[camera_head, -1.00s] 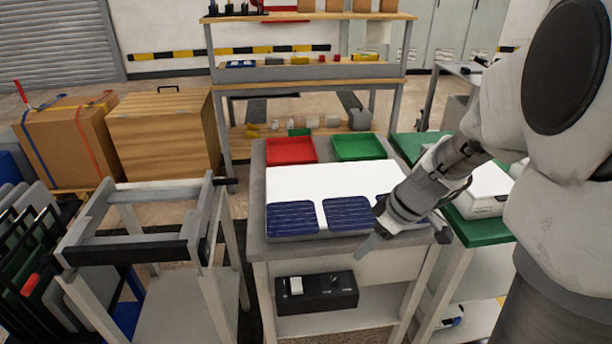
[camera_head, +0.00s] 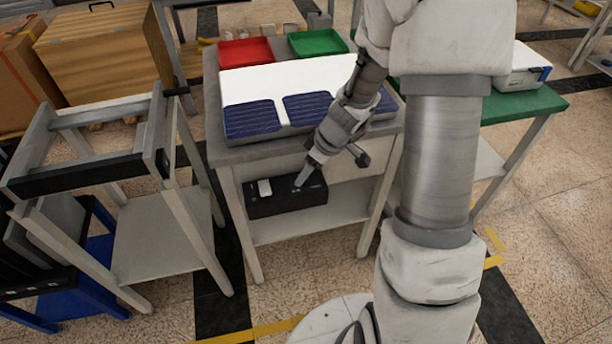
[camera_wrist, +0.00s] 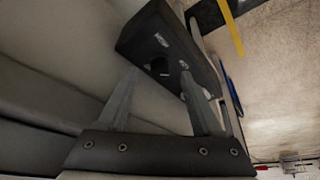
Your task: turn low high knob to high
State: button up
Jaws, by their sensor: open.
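A black control box (camera_head: 262,205) stands on the lower shelf of the workbench, with a white block (camera_head: 265,188) on its top. My gripper (camera_head: 301,182) reaches down to the right part of the box. In the wrist view, the box (camera_wrist: 150,27) lies just beyond the fingertips of my gripper (camera_wrist: 159,71), which are spread apart. A dark round shape (camera_wrist: 159,67), which looks like a knob, shows between them. I cannot tell whether the fingers touch it. Small pale marks on the box are too small to read, so the knob's setting is unclear.
The bench top (camera_head: 235,150) overhangs the shelf (camera_head: 310,215). It carries dark blue panels (camera_head: 250,118), a red tray (camera_head: 246,52) and a green tray (camera_head: 318,43). A grey frame stand (camera_head: 90,115) is at left. A green table (camera_head: 520,103) stands right.

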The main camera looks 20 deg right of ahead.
jog(key=shift+x, duration=0.85)
grip_shut()
